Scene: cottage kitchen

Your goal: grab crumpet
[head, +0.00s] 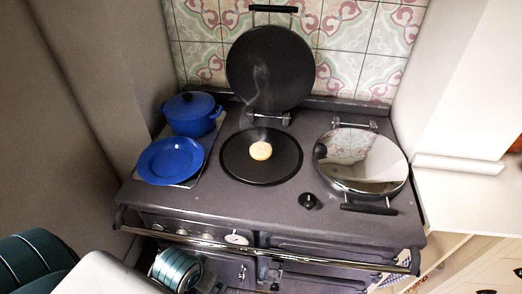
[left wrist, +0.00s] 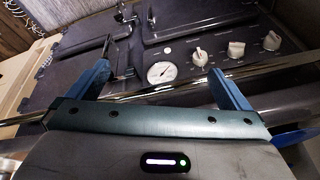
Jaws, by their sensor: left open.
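The crumpet (head: 261,151) is a small pale golden disc. It lies on the dark round hotplate (head: 238,168) at the middle of the range top, under the raised round lid (head: 270,68). Faint steam or smoke shows in front of the lid. My left gripper shows in the left wrist view (left wrist: 158,70), its two blue fingers spread with nothing between them. It is in front of the range, low near the front rail, well away from the crumpet. The crumpet is not in the left wrist view. In the head view my left gripper's fingers cannot be made out. My right gripper is not in view.
A blue pot (head: 191,115) and a blue plate (head: 171,160) stand left of the hotplate. A shiny closed lid (head: 362,160) covers the right side. A small black knob-like thing (head: 308,201) is near the front. The metal rail (head: 270,248) runs across the range's front.

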